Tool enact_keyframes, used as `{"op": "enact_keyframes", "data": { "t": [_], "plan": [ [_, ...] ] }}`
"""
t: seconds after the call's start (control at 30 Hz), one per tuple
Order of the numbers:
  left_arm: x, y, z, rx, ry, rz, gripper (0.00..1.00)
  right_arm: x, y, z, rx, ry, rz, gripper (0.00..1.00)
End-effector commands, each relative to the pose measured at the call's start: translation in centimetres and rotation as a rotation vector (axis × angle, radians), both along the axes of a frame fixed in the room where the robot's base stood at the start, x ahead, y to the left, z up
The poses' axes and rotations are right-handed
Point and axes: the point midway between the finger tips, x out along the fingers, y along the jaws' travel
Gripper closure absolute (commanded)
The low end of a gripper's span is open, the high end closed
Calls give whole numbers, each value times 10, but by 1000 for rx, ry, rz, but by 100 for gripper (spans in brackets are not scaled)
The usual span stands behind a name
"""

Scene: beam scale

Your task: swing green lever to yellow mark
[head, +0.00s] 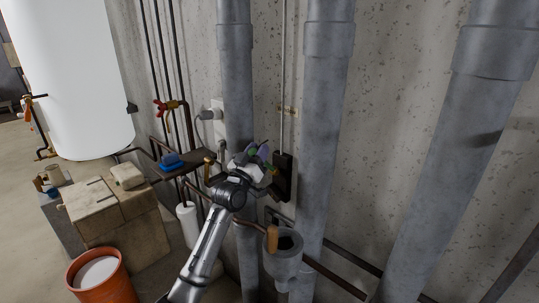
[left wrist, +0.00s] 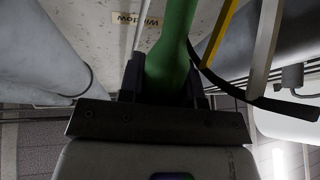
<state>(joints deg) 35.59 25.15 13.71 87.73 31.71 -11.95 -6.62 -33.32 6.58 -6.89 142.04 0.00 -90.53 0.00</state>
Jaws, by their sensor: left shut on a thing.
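My left gripper (head: 258,163) is in front of the wall, beside a black box (head: 283,180) between two grey pipes. It is shut on the green lever (left wrist: 172,45), which runs up between its two fingers in the left wrist view. In the head view the lever is mostly hidden by the gripper, with a bit of green at its tip. A yellow strip (left wrist: 221,35), likely the yellow mark, lies to the right of the lever in the left wrist view, apart from it. My right gripper is not in view.
Thick grey pipes (head: 328,120) stand on both sides of the gripper. A grey funnel-like drain (head: 283,262) is below. A shelf holds a blue object (head: 172,160). A orange bucket (head: 105,282) and stone blocks (head: 115,212) are at lower left.

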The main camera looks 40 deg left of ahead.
Motion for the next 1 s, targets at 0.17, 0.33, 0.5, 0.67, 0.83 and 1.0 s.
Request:
{"op": "enact_keyframes", "data": {
  "t": [0.17,0.33,0.5,0.67,0.83,1.0],
  "plan": [
    [1,-1,-1,-1,5,-1,100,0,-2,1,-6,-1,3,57],
    [1,-1,-1,-1,5,-1,55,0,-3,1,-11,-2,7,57],
    [1,-1,0,0,4,-1,43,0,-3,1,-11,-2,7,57],
    [1,-1,0,-1,3,-2,43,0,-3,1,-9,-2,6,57],
    [-7,-3,-6,-1,4,-2,43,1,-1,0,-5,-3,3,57],
    [-32,-9,-20,0,5,-2,43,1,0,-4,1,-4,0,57]
  ]
}}
